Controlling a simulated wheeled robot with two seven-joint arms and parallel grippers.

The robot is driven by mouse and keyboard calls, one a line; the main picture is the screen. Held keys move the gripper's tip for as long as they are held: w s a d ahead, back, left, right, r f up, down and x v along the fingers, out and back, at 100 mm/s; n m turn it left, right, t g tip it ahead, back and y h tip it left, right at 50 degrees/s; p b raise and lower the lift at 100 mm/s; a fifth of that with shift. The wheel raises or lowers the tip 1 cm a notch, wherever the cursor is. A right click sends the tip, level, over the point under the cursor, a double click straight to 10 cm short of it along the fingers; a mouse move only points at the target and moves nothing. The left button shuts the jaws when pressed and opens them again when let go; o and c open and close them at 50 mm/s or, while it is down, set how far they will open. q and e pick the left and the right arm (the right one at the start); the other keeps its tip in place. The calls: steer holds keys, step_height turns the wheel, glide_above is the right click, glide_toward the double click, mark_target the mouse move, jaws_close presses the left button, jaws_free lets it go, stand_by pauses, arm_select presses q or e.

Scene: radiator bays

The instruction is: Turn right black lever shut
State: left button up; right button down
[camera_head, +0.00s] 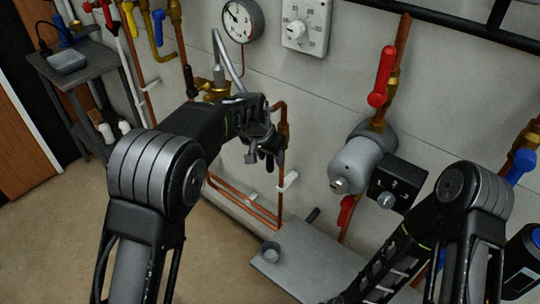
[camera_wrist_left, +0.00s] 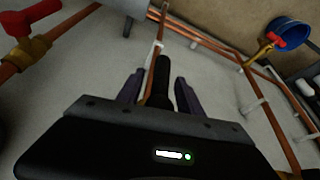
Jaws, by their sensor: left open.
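My left gripper (camera_head: 266,154) is open in front of the wall, beside a vertical copper pipe (camera_head: 284,112). In the left wrist view a black lever (camera_wrist_left: 162,78) stands between the two open fingers of the gripper (camera_wrist_left: 158,86), with a gap on at least the right side. I cannot tell whether a finger touches it. In the head view this lever is mostly hidden by the gripper. Another black lever (camera_head: 190,81) hangs further left, by a brass fitting. My right arm comes in at the lower right; its gripper is out of the picture.
A red lever (camera_head: 382,76) and a grey cylinder (camera_head: 356,166) with a black control box (camera_head: 398,181) are to the right. A round gauge (camera_head: 243,20) and a white dial (camera_head: 305,25) are above. Low copper pipes (camera_head: 240,204) run along the wall. A grey plate (camera_head: 303,258) lies below.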

arm_select(q)
jaws_close()
stand_by(0.4)
stand_by(1.0)
